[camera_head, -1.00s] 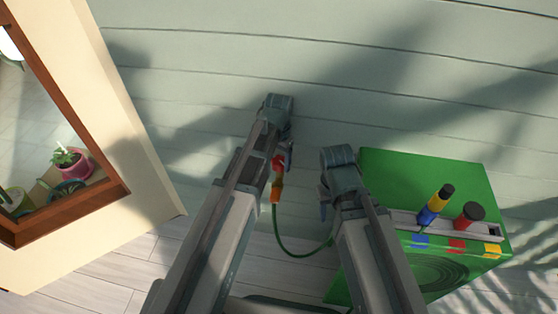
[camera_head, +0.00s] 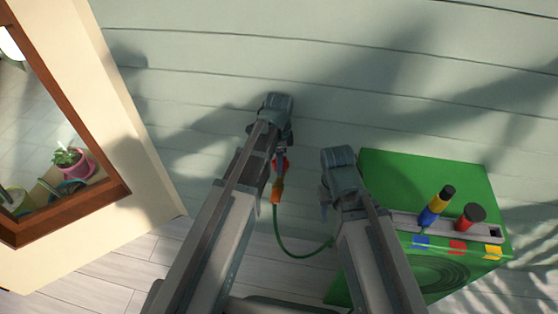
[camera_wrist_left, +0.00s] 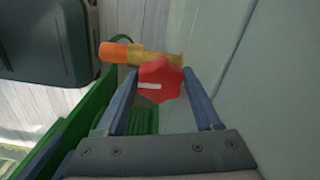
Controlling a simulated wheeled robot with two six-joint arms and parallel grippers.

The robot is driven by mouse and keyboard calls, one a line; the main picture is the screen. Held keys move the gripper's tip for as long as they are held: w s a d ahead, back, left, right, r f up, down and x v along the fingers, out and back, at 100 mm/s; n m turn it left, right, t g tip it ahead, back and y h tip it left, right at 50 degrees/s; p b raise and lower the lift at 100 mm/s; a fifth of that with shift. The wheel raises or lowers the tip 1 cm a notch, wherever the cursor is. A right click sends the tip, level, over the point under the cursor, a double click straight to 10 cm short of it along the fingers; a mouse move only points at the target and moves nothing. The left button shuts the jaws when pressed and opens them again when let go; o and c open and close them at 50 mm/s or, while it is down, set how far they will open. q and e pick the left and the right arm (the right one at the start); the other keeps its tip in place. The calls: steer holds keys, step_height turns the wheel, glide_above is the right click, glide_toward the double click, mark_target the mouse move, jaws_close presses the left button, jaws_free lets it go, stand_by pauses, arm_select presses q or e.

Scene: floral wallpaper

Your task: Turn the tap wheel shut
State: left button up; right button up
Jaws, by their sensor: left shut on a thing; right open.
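The red tap wheel (camera_wrist_left: 160,80) sits between both fingers of my left gripper (camera_wrist_left: 161,75), which is shut on it. A short white mark shows on the wheel's face and lies nearly level, left of centre. In the head view, a little red of the wheel (camera_head: 285,163) shows past my left gripper (camera_head: 280,155). The brass tap body (camera_wrist_left: 155,58) is behind the wheel, with an orange hose connector (camera_wrist_left: 114,52) on its end. My right gripper (camera_head: 324,205) is open and empty, right of the tap; its fingers are partly hidden.
A green hose (camera_head: 290,252) hangs from the tap and curves right. A window (camera_head: 100,195) is at the left. The pale plank wall (camera_head: 350,60) above is clear.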

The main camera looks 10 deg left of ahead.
arm_select(q)
steer(key=shift+m, duration=0.6)
steer(key=o, duration=1.4)
steer(key=shift+w, duration=0.1)
